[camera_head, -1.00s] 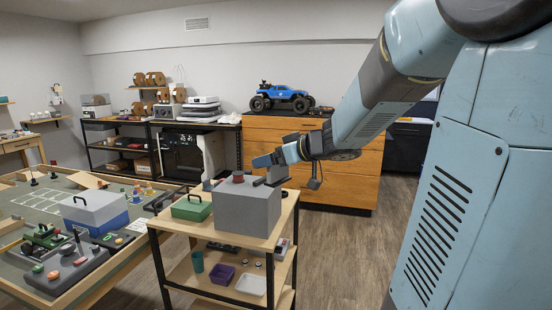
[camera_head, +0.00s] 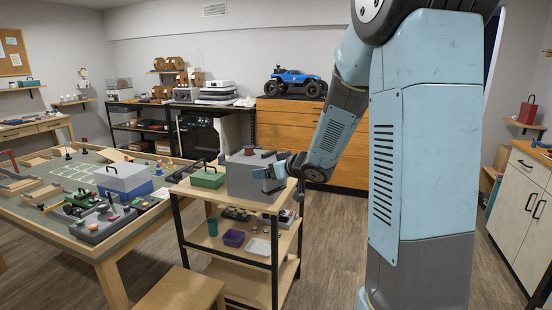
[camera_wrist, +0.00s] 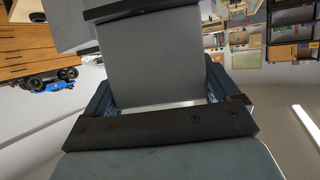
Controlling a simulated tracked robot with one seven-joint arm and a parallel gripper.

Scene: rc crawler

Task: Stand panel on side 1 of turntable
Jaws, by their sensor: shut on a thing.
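My gripper (camera_head: 272,172) is at the right side of a grey box on the wooden cart. In the wrist view, its two blue fingers (camera_wrist: 158,92) are shut on a flat grey panel (camera_wrist: 155,62), one finger at each side edge. A dark strip (camera_wrist: 135,8) crosses the far end of the panel. In the head view the panel is small and hard to tell from the grey box (camera_head: 250,182). A reddish-brown round piece (camera_head: 249,151) sits on top of the box. I cannot pick out the turntable or its side 1 with certainty.
A green case (camera_head: 208,178) stands left of the box. The cart's lower shelf (camera_head: 232,258) holds a purple bin and a white tray. A workbench (camera_head: 110,262) with a blue-white case is at left, and a wooden stool (camera_head: 180,290) is in front. Floor is free at right.

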